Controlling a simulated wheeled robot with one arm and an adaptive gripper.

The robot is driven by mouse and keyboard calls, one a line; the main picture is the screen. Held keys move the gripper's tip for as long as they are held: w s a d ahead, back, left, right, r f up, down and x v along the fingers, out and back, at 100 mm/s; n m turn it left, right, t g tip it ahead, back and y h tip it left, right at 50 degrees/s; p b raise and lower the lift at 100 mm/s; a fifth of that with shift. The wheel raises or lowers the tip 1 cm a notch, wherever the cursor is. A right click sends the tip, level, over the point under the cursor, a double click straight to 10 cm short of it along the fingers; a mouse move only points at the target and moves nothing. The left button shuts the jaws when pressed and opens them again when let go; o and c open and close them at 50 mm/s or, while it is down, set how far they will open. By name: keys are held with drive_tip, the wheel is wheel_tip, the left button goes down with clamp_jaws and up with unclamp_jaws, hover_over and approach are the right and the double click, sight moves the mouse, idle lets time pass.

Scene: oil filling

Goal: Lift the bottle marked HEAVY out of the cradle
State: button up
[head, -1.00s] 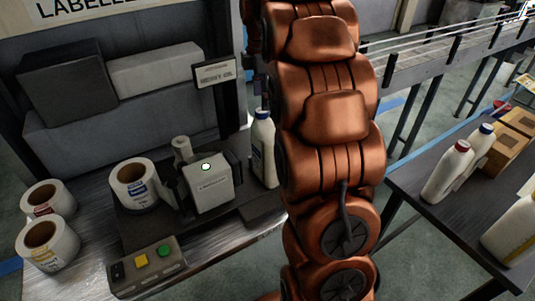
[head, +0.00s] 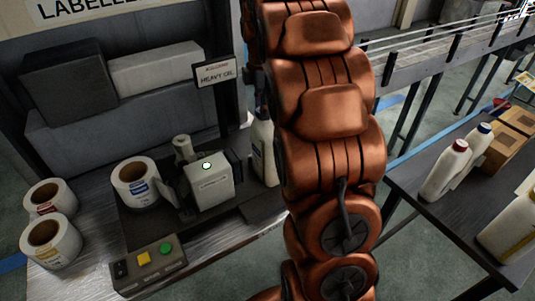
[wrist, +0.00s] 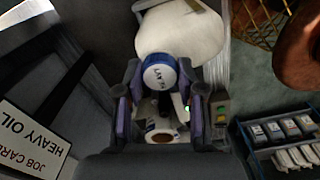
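The white bottle (head: 259,155) stands in the cradle on the labelling machine, right of the grey label head (head: 212,185). My arm hides part of it in the head view. In the wrist view its blue cap (wrist: 166,72), with dark lettering, faces the camera, and the white body (wrist: 190,32) shows beyond it. My gripper (wrist: 164,88) is over the bottle, with a finger on each side of the cap. The fingers look apart, with narrow gaps beside the cap. The cradle's contact with the bottle is hidden.
A job card reading HEAVY OIL (head: 216,74) hangs close behind the bottle. Label rolls (head: 136,183) and a button box (head: 148,266) lie to the left. A dark table (head: 420,215) at the right bears bottles and cardboard boxes, with a conveyor (head: 450,48) behind.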

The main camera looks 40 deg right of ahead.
clamp_jaws()
idle(0.4)
